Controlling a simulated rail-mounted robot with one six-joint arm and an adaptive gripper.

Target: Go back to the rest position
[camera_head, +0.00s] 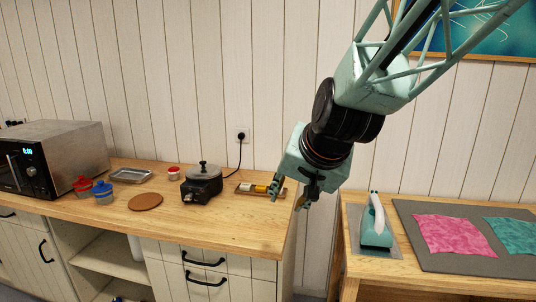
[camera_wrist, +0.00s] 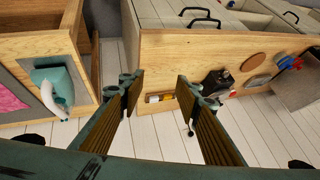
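My gripper (camera_head: 291,193) hangs at the right end of the wooden counter (camera_head: 240,222), its fingers pointing down. The two fingers are spread apart with nothing between them. In the wrist view my gripper (camera_wrist: 162,90) also shows open and empty. My arm reaches in from the upper right.
Right, an iron (camera_head: 376,228) and pink cloth (camera_head: 455,235) are on a separate table; a gap divides the tables.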

